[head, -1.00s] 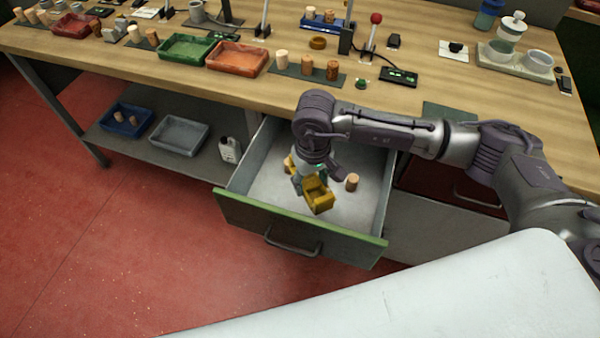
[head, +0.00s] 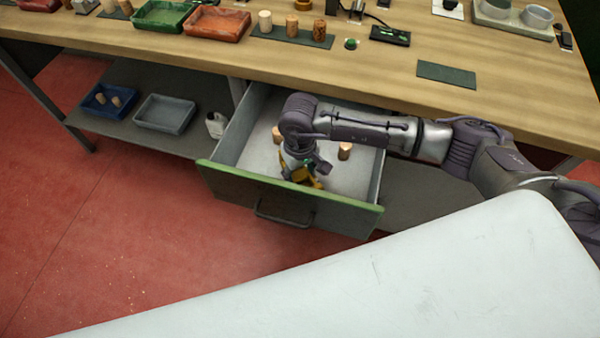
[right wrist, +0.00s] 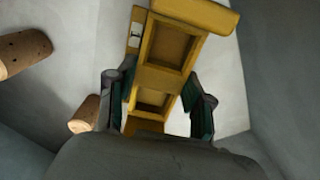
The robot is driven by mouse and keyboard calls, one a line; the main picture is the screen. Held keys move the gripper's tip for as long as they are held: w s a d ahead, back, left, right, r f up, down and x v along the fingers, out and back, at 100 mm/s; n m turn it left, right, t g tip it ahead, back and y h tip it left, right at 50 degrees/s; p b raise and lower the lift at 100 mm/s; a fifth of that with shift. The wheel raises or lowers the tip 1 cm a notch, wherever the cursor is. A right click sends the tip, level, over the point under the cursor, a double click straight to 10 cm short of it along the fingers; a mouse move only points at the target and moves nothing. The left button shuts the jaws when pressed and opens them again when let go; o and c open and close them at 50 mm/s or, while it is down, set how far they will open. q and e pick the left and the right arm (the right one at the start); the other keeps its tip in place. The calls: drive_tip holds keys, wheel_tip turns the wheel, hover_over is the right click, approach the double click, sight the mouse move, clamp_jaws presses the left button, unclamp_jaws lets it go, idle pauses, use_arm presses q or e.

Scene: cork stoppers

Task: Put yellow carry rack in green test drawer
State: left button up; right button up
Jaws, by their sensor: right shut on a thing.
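The green-edged test drawer (head: 230,178) stands open under the bench. The yellow carry rack (head: 313,183) is inside the drawer's walls, near its front panel, mostly hidden by my right gripper (head: 300,177) in the head view. In the right wrist view the yellow rack (right wrist: 168,48) shows two square compartments, both looking empty. My right gripper (right wrist: 158,108) is shut on the rack, with one finger on each side. Whether the rack touches the drawer floor cannot be told. My left gripper is not in view.
Two loose corks lie in the drawer, one right of my gripper (head: 345,151) and one behind it (head: 277,134). In the wrist view one cork (right wrist: 24,52) is at the left. Blue (head: 108,100) and grey trays (head: 164,114) and a white bottle (head: 216,124) sit on the shelf at left.

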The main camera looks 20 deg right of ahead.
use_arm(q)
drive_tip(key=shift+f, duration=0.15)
use_arm(e)
drive_tip(key=shift+f+b, duration=0.2)
drive_tip(key=shift+b, duration=0.1)
drive_tip(key=o, duration=1.1)
drive_tip(key=shift+o, duration=1.1)
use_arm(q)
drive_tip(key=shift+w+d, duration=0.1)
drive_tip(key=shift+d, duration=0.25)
use_arm(e)
drive_tip(key=shift+r, duration=0.1)
drive_tip(key=shift+r, duration=0.1)
